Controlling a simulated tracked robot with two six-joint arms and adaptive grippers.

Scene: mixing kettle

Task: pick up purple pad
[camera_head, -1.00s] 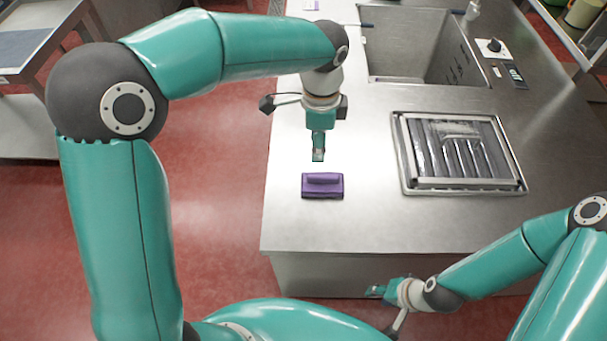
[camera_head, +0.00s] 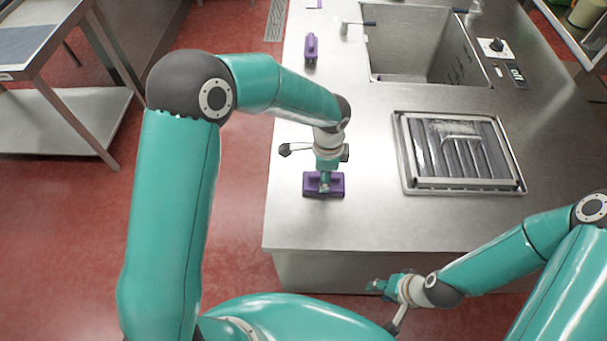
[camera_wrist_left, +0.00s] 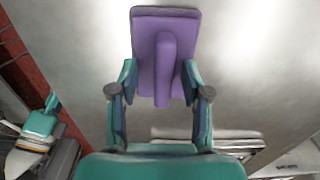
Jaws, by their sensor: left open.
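The purple pad (camera_head: 310,188) lies on the steel counter near its front left edge. It has a raised ridge-like handle along its middle, which shows clearly in the left wrist view (camera_wrist_left: 147,30). My left gripper (camera_head: 325,187) is right over the pad in the head view. In the left wrist view its fingers (camera_wrist_left: 160,78) are apart, one on each side of the handle; I cannot tell whether they touch it. My right gripper (camera_head: 378,287) is low in front of the counter, away from the pad, and too small to read its jaws.
A metal tray-like frame with a ribbed inside (camera_head: 405,170) is to the right. The counter between pad and frame is clear.

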